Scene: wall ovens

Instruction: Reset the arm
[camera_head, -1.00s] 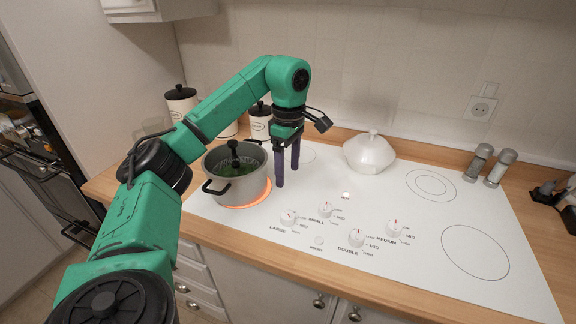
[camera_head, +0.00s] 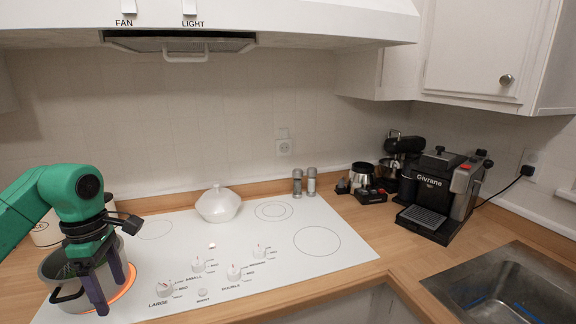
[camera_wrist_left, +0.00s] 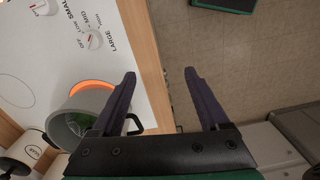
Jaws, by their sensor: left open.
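My left gripper (camera_head: 108,286) comes in from the left in the head view, its two purple-black fingers pointing down and spread apart with nothing between them. It hangs in front of the grey pot (camera_head: 62,284), hiding part of it. In the left wrist view the open fingers (camera_wrist_left: 163,75) are over the counter's front edge and the floor, with the pot (camera_wrist_left: 88,108) to their left. The pot stands on a burner that glows orange (camera_head: 128,281). My right gripper is in neither view.
The white cooktop (camera_head: 330,270) carries several knobs and a white lidded dish (camera_head: 218,205). Two shakers (camera_head: 311,181) stand behind it. A coffee machine (camera_head: 440,195) and a sink (camera_head: 510,290) are at right. A range hood (camera_head: 300,20) hangs above.

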